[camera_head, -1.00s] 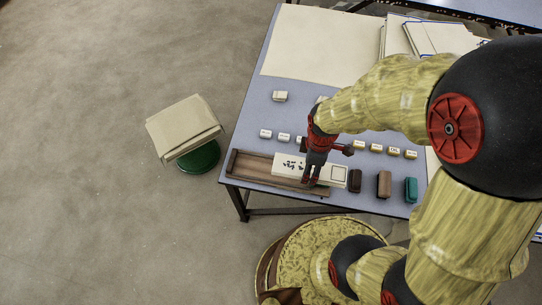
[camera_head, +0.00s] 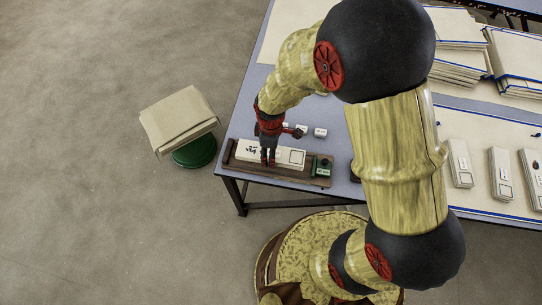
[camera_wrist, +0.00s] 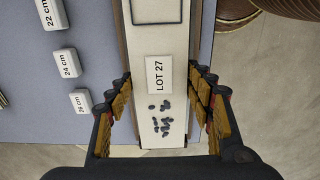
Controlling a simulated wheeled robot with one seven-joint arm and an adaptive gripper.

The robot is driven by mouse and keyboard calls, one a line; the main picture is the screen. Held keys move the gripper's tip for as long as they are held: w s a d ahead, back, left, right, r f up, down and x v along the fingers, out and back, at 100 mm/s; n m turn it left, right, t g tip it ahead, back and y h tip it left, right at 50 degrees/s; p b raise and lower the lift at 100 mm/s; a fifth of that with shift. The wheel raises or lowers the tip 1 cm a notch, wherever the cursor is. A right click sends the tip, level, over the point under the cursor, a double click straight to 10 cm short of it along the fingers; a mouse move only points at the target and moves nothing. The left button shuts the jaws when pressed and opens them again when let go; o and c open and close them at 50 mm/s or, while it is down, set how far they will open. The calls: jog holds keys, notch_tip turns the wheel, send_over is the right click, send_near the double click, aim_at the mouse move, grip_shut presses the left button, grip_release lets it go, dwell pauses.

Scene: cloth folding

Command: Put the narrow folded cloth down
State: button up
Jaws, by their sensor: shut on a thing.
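The narrow folded cloth (camera_head: 292,156) is a cream strip with dark marks and a square outline. It lies lengthwise over the brown wooden tray (camera_head: 308,179) at the table's front left edge. My gripper (camera_head: 268,162) points down on the cloth's left part, shut on it. In the wrist view the cloth (camera_wrist: 165,45) has a "LOT 27" label and runs between the tray's side walls, with my gripper's fingers (camera_wrist: 163,100) at both long sides. I cannot tell whether the cloth touches the tray floor.
A dark green block (camera_head: 322,166) sits at the tray's right end. Small white size blocks (camera_wrist: 68,62) stand behind the tray. Folded cloths (camera_head: 462,45) are stacked at the back right. A beige folded cloth (camera_head: 178,118) lies on a green stool (camera_head: 195,152) left of the table.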

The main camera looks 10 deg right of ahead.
jog(key=shift+f+b, duration=0.65)
jog(key=shift+f, duration=0.9)
jog(key=shift+f, duration=0.2)
jog(key=o, duration=1.3)
jog(key=shift+o, duration=0.3)
jog(key=shift+r, duration=0.15)
